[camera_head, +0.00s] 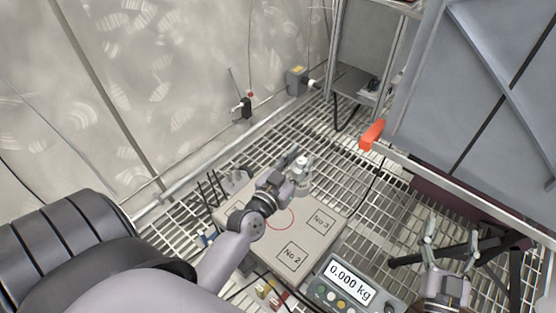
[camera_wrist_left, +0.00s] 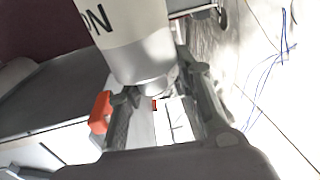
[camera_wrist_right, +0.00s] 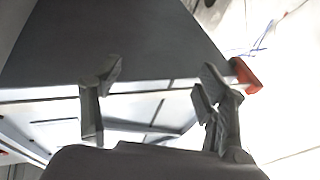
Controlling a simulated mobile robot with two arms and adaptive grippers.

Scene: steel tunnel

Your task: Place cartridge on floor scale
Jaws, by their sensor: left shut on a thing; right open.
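The cartridge (camera_wrist_left: 135,50), white with a grey metal end and dark letters, is between the fingers of my left gripper (camera_wrist_left: 158,90), which is shut on it. In the head view the cartridge (camera_head: 303,162) is small and partly hidden by my left gripper (camera_head: 296,177), over the far part of the floor scale (camera_head: 318,243). I cannot tell its height above the plate. The plate has a red circle, partly covered by my left arm, and squares marked No 2 and No 3. The scale display (camera_head: 350,281) reads 0.000 kg. My right gripper (camera_head: 440,243) is open and empty, right of the scale.
The floor is open steel grating (camera_head: 215,170). A large grey panel (camera_head: 480,90) with an orange piece (camera_head: 372,134) at its corner stands at the right. Dark legs (camera_head: 480,250) spread near my right gripper. Small coloured items (camera_head: 270,292) lie before the scale.

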